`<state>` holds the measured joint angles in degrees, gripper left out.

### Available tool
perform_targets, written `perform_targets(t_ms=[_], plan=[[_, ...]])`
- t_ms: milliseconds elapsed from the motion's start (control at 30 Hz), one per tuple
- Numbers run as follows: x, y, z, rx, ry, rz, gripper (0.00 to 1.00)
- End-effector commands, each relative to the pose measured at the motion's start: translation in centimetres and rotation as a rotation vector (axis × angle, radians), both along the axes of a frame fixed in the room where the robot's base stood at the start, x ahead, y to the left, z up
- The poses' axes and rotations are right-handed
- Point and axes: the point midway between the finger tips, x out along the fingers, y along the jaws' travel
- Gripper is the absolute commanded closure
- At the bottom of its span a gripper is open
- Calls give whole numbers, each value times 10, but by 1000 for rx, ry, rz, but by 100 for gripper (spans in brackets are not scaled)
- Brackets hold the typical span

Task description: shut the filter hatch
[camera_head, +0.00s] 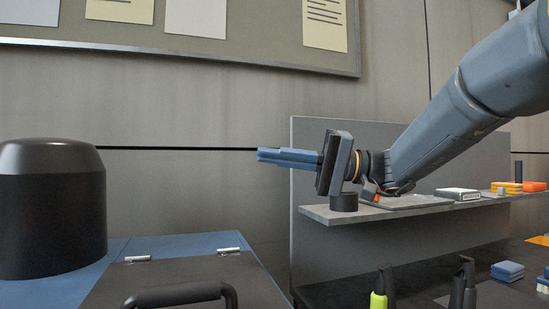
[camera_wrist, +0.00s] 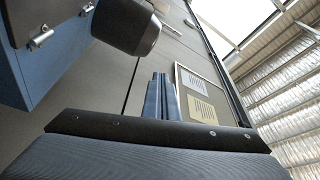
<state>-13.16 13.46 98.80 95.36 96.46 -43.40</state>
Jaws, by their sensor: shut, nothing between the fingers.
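The filter hatch (camera_head: 170,274) is a dark panel with two silver hinges along its far edge, on top of a blue cabinet (camera_head: 100,292) at the lower left. Its black bar handle (camera_head: 185,293) shows at the picture's bottom edge. The hatch looks about level with the cabinet top, but its near edge is cut off, so I cannot tell whether it is fully shut. My gripper (camera_head: 262,155) is shut and empty, pointing left, above and to the right of the hatch, apart from it. The wrist view shows the fingers (camera_wrist: 159,88) and part of the hatch (camera_wrist: 28,16).
A black domed cylinder (camera_head: 52,210) stands on the cabinet left of the hatch. A grey shelf (camera_head: 410,209) with small items is under my arm at right. Tools and blue blocks (camera_head: 507,271) lie below it. A notice board (camera_head: 240,50) hangs on the wall.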

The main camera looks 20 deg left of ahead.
Motion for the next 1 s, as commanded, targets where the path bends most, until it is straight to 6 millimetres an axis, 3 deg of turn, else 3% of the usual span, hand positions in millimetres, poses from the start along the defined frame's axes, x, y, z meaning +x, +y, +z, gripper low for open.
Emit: perform_targets(t_ms=[233, 333, 600, 1000], plan=[[0, -1, 44, 1, -5, -3, 100], [17, -22, 26, 0, 1, -6, 100], [44, -62, 10, 0, -1, -6, 100], [55, -79, 4, 0, -2, -2, 100]])
